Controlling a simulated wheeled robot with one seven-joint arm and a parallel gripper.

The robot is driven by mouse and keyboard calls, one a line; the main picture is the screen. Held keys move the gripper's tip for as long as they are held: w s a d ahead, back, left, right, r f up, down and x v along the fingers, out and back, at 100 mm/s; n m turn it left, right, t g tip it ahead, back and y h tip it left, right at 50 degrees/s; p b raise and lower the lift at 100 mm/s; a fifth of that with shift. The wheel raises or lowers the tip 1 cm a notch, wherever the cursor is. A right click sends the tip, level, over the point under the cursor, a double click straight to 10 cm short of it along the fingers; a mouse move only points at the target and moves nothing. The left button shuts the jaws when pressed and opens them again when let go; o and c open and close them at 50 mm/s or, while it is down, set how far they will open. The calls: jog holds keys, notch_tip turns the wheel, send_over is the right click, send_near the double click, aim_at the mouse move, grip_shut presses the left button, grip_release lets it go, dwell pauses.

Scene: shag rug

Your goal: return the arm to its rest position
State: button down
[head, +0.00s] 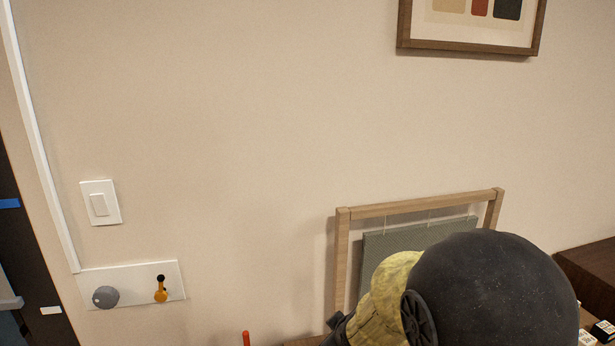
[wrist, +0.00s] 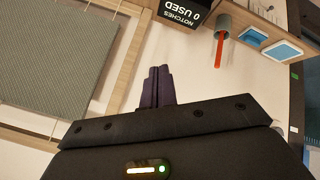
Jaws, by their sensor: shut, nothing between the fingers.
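My gripper (wrist: 158,87) shows in the wrist view with its two dark fingers together and nothing between them. It is in front of the pale wall, between a grey hanging panel (wrist: 50,55) and a small cup (wrist: 224,20) with a red stick. In the head view my arm is at the lower right, in front of a wooden frame (head: 420,209). The gripper's fingers cannot be seen in the head view.
The wall holds a light switch (head: 99,203), a plate with a grey knob (head: 106,297) and an orange lever (head: 160,290), and a framed picture (head: 470,50). The wall's middle is bare.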

jog(key=s+d+r+m+g+h+p, duration=0.1)
jog(key=s+d+m+g+p, duration=0.2)
jog(key=s, duration=1.2)
jog(key=d+m+g, duration=0.2)
jog(key=d+m, duration=0.3)
jog(key=shift+s+d+r+m+g, duration=0.15)
jog(key=shift+s+r+m+g, duration=0.15)
jog(key=shift+r+m, duration=0.1)
jog(key=c, duration=1.5)
grip_release()
jog(key=shift+w, duration=0.15)
